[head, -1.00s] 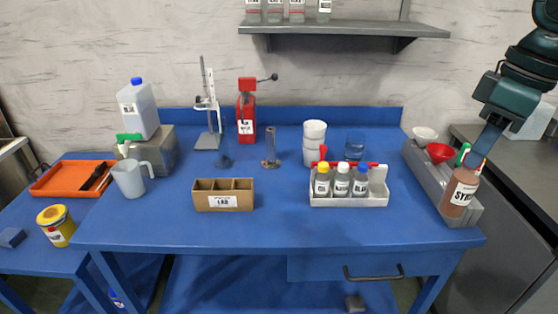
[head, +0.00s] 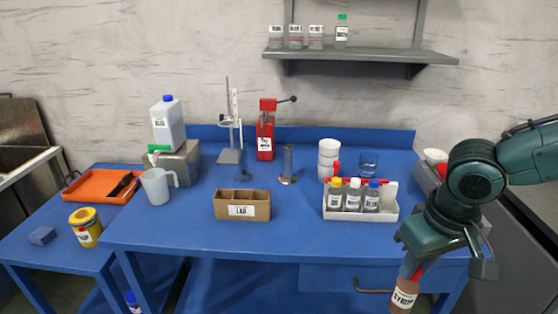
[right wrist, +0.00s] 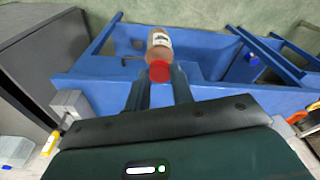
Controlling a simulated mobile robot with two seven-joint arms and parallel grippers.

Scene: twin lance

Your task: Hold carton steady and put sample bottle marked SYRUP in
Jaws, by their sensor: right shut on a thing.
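The SYRUP bottle (head: 403,295) is brown with a white label and a red cap, and hangs slightly tilted in front of the bench's right front edge. My right gripper (head: 413,272) is shut on it near the cap. In the right wrist view the bottle (right wrist: 159,42) shows between the fingers (right wrist: 158,80), red cap towards the camera. The carton (head: 242,205) is a brown open box with dividers and a label, standing near the middle front of the bench; its compartments look empty. My left gripper is not in view.
A white caddy (head: 345,216) with several capped bottles stands right of the carton. The blue bench top (head: 300,230) is clear between carton and caddy.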

